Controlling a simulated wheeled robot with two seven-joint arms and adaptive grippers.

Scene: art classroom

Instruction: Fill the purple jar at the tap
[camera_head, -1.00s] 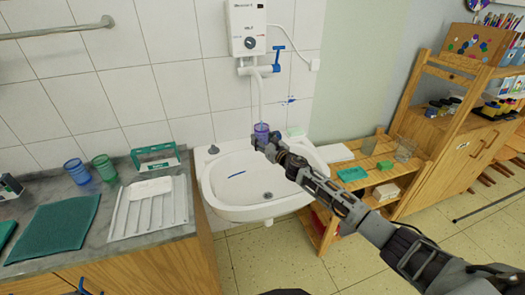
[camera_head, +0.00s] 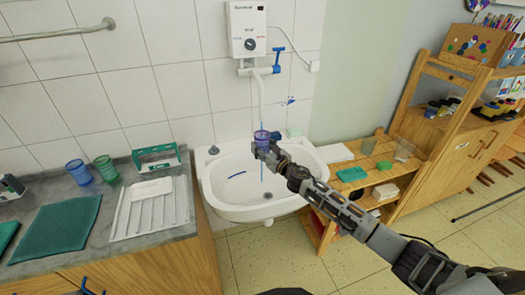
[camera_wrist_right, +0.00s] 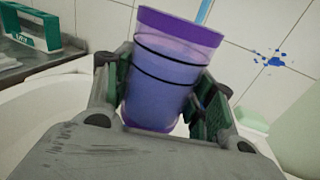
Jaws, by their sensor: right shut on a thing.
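The purple jar (camera_head: 262,136) is upright under the spout (camera_head: 261,92) of the tap, above the white sink (camera_head: 228,205). My right gripper (camera_head: 263,149) is shut around it; in the right wrist view the jar (camera_wrist_right: 170,72) sits between both fingers, slightly tilted in the picture. It looks bluish inside below its rim, with two dark rings. A thin blue stream (camera_wrist_right: 204,11) shows behind its rim, and a blue line (camera_head: 262,170) shows below the jar. I cannot tell whether the stream enters it. A grey-black shape (camera_head: 11,187) at the left edge may be my left gripper; its jaws are unclear.
A water heater (camera_head: 247,30) with a blue lever (camera_head: 278,57) hangs above the sink. A wooden shelf (camera_head: 366,172) stands close on the right.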

